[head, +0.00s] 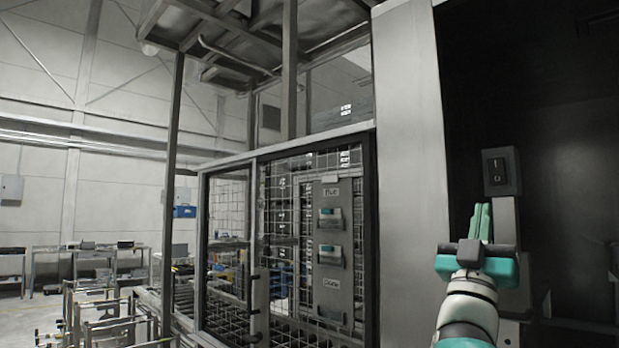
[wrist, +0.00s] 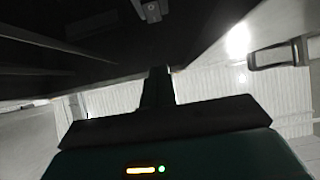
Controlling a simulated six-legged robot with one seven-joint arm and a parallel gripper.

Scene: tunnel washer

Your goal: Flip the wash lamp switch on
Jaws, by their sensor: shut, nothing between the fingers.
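A dark switch box (head: 501,171) with a black rocker marked I above and O below is at the right in the head view. It sits on top of a grey post in front of the dark opening. I cannot tell which way the rocker is tipped, and no lamp can be made out. My gripper (head: 481,221) is shut and empty, its green fingers pointing up. In the picture the fingertips are just below and left of the box; I cannot tell whether they touch it. In the wrist view my gripper (wrist: 158,82) is dark, and the rocker cannot be made out.
A pale metal column (head: 408,165) stands left of my arm. Left of it is a mesh-fenced cage (head: 228,250) with a grey panel (head: 333,250) of labelled switches. Metal racks (head: 105,315) and a workbench (head: 100,250) are at the far left. Dark, open space lies behind the switch.

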